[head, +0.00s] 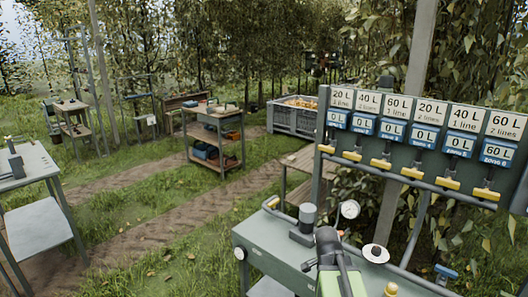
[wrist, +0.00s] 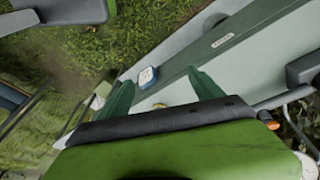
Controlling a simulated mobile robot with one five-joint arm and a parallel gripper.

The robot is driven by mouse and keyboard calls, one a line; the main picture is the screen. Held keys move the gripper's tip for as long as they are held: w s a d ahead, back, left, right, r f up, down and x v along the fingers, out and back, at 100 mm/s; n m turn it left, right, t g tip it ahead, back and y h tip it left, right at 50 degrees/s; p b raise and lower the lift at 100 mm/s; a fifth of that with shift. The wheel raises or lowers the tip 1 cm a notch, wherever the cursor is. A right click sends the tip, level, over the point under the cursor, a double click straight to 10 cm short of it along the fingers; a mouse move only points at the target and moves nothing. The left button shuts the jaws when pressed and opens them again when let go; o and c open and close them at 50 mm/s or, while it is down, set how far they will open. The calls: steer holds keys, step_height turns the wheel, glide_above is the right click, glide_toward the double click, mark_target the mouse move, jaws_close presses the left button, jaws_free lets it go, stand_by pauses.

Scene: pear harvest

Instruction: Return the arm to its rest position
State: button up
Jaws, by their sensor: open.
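My gripper (wrist: 163,88) shows in the wrist view with its two green fingers spread apart and nothing between them. Beyond the fingers lies a pale grey surface with a long dark green bar (wrist: 235,40) that carries a small white label. A small blue and white block (wrist: 147,77) sits near the left finger. In the head view, part of my green and dark arm rises at the bottom, in front of a grey-green bench (head: 262,237). I cannot make out the fingers in that view.
In the head view a valve panel (head: 395,157) with several yellow handles stands at the right. The bench carries a round gauge (head: 350,209) and a dark cylinder (head: 307,217). A shelved cart (head: 212,140), a grey crate (head: 292,121) and a left table (head: 30,163) stand around open grass.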

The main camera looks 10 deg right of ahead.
steer(key=a+f+n+y+b, duration=0.1)
steer(key=a+f+n+y, duration=0.1)
steer(key=a+n, duration=1.3)
steer(key=shift+s+a+f+y, duration=0.15)
steer(key=shift+a+f+y, duration=0.25)
steer(key=shift+a, duration=1.3)
